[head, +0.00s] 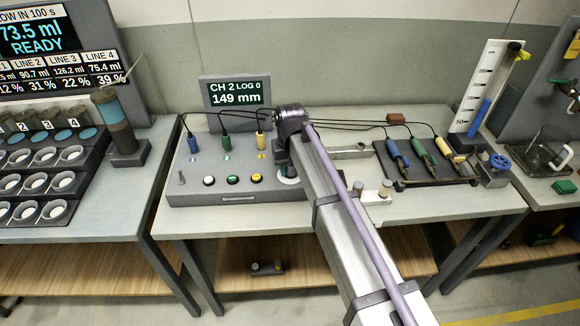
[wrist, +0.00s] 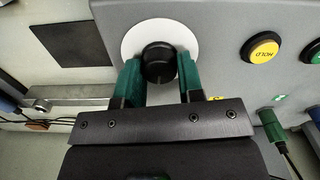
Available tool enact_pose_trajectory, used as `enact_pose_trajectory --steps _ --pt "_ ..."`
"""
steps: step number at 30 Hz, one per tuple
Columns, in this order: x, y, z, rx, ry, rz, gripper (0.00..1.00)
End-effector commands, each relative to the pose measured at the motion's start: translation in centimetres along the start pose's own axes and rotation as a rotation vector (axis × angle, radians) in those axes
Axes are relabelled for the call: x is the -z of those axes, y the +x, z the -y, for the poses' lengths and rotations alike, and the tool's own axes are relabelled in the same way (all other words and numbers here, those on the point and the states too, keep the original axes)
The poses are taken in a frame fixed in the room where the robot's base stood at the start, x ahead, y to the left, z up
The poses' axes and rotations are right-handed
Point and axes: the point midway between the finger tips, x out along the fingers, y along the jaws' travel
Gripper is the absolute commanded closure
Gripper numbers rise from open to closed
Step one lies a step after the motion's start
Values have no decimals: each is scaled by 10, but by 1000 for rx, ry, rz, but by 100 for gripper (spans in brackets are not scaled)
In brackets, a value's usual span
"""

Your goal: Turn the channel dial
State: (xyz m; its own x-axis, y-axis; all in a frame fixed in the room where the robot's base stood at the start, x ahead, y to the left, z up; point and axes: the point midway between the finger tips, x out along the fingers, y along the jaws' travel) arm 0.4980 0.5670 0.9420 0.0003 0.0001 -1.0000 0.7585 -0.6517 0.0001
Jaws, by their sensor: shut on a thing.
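In the wrist view the channel dial (wrist: 158,60) is a round black knob on a white disc on the grey panel. My gripper (wrist: 160,76) has its two green fingers on either side of the knob and is shut on it. In the head view my arm covers most of the dial, and only part of its white disc (head: 288,180) shows at the right end of the grey console (head: 236,197). The display (head: 236,92) behind the console reads "CH 2 LOG 0" and "149 mm".
White (head: 208,181), green (head: 232,180) and yellow (head: 256,178) buttons line the console. Blue (head: 193,142), green (head: 225,139) and yellow (head: 261,140) plugs with cables stand behind them. A black tray (head: 430,182) with cabled probes lies to the right.

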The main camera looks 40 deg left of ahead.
Motion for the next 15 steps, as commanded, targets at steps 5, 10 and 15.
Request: enact_pose_trajectory --steps 5,10,15 --pt "0 0 0 0 166 0 89" --pt "0 0 -1 0 327 1 89" --pt "-1 0 -1 0 488 1 89"
